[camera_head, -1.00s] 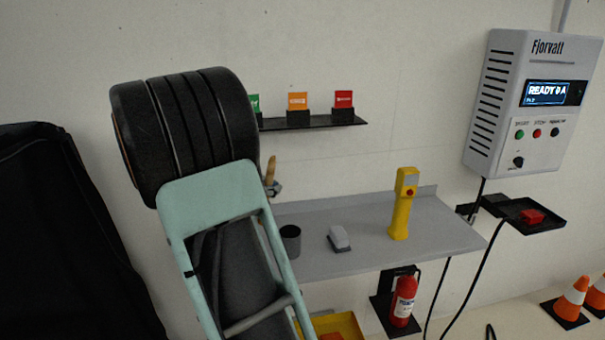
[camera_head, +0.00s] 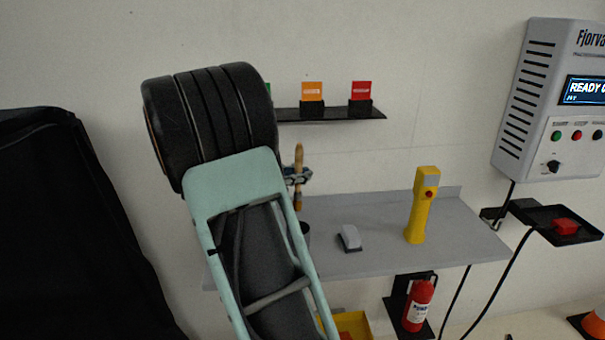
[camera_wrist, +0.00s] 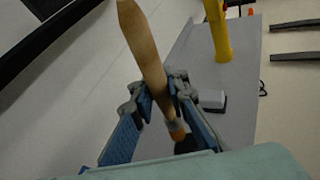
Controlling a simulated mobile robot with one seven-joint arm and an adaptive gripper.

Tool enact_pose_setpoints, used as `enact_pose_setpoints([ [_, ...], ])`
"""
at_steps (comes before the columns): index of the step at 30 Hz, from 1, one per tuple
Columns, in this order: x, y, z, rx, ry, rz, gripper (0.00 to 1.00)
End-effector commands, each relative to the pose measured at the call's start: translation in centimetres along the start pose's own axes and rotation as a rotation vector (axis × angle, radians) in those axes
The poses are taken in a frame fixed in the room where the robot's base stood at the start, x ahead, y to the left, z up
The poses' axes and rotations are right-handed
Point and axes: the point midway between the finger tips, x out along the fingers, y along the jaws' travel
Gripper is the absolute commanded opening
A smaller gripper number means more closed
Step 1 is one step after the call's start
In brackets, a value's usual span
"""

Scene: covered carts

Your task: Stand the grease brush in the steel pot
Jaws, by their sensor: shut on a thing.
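The grease brush (camera_head: 298,160) has a pale wooden handle and stands roughly upright, handle end up, in the head view. My gripper (camera_head: 298,175) is shut on it around the middle. In the wrist view the brush (camera_wrist: 143,45) runs between the two blue-padded fingers of my gripper (camera_wrist: 162,100). The dark steel pot (camera_head: 306,229) stands on the grey shelf, mostly hidden behind my arm. The brush's lower end is close above the pot in the head view; whether it is inside the rim I cannot tell.
On the grey shelf (camera_head: 385,252) stand a grey-and-white block (camera_head: 349,238) and a yellow handheld device (camera_head: 422,205), right of the pot. A small rack (camera_head: 340,114) with coloured cards hangs above. A fire extinguisher (camera_head: 418,305) is below the shelf. Clear shelf lies between block and device.

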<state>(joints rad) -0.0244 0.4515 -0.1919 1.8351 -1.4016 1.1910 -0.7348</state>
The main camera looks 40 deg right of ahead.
Motion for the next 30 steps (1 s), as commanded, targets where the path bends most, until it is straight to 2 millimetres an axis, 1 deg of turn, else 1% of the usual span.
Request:
enact_pose_setpoints([
  [1, 0.2, -0.1, -0.5, -0.001, 0.000, 0.000, 0.00],
  [30, 2.3, -1.4, -7.8, 0.000, 0.000, 0.000, 0.00],
])
